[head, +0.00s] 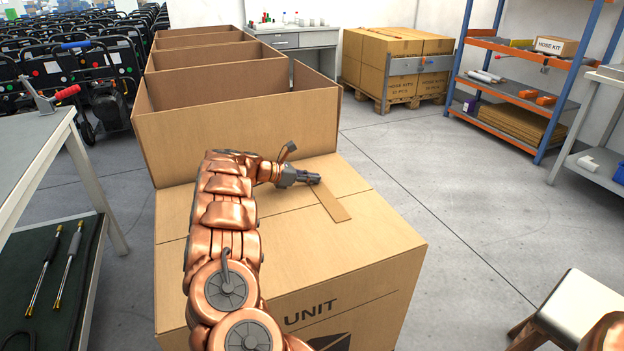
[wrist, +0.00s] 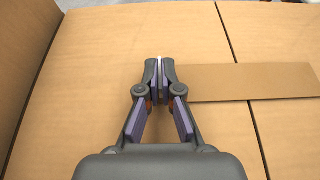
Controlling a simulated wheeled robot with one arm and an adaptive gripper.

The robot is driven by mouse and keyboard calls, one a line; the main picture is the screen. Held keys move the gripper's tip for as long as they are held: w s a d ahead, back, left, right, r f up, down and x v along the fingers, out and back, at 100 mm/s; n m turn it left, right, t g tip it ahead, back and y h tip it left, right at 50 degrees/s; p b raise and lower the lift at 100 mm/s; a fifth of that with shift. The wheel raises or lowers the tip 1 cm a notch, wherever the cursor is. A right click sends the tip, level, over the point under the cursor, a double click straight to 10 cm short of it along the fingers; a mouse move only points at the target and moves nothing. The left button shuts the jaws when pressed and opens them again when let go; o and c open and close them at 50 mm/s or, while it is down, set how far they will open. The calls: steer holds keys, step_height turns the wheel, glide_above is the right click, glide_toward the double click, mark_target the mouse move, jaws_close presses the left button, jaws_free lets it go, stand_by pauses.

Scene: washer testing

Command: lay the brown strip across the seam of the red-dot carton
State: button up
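The brown strip (head: 331,203) lies flat on top of the closed carton (head: 382,240) in front of me. In the wrist view the strip (wrist: 250,81) crosses the dark seam (wrist: 236,50) of the carton top, roughly square to it. My gripper (head: 318,180) is low over the carton top at the strip's far end. In the wrist view my gripper (wrist: 158,65) has its fingertips together, just left of the strip's visible end. I see nothing clearly held between them; the fingers may hide a little of that end. No red dot shows on the visible carton faces.
A row of open, empty cartons (head: 215,112) stands directly behind the closed one. A workbench (head: 30,150) is at left, a stool (head: 585,308) at lower right. A blue-orange shelf (head: 515,95) and stacked cartons on a pallet (head: 398,100) stand behind.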

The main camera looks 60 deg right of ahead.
steer(key=o, duration=0.5)
steer(key=shift+r+p, duration=0.45)
steer(key=shift+p, duration=0.2)
steer(key=v, duration=1.2)
steer(key=shift+f+p, duration=0.2)
steer(key=shift+p, duration=0.1)
